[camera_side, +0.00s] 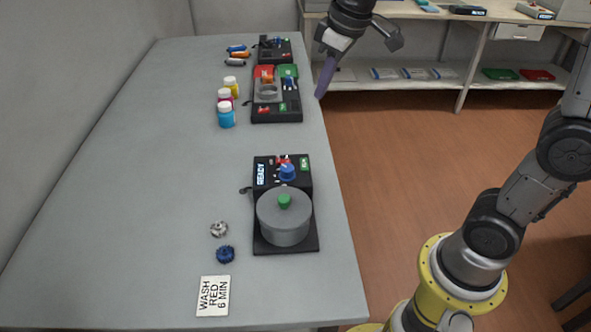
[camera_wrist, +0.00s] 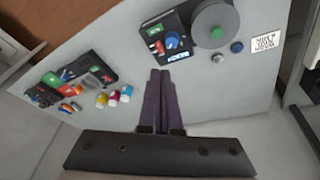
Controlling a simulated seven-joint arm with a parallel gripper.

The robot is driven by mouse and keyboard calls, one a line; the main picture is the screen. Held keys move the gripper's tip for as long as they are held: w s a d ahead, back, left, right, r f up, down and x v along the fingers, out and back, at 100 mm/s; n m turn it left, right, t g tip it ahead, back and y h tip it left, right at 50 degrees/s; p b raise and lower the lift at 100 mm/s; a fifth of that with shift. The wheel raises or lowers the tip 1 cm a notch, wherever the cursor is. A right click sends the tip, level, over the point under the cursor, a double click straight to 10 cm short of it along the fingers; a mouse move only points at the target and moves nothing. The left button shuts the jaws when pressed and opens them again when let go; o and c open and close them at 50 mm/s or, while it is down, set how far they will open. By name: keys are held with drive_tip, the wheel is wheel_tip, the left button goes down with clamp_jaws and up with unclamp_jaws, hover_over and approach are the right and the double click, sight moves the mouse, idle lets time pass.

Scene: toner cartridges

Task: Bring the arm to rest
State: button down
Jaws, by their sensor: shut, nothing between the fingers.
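My gripper (camera_side: 325,78) hangs at the top of the side view, just past the right edge of the grey bench (camera_side: 130,180). Its purple fingers point down and are closed together with nothing between them. In the wrist view the gripper (camera_wrist: 160,76) shows as two purple fingers side by side, with the bench top behind them. It is apart from everything on the bench.
A pot-shaped machine (camera_side: 283,220) with a READY panel stands at the bench's near right. A black tray unit (camera_side: 277,105), several bottles (camera_side: 226,117) and loose cartridges (camera_side: 238,55) lie farther back. Shelving (camera_side: 400,75) stands behind. The bench's left side is clear.

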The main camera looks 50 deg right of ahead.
drive_tip(key=s+r+t, duration=0.2)
drive_tip(key=s, duration=0.9)
drive_tip(key=s+f+m, duration=0.2)
drive_tip(key=s+f, duration=0.4)
drive_tip(key=s, duration=0.3)
drive_tip(key=shift+f+m, duration=0.3)
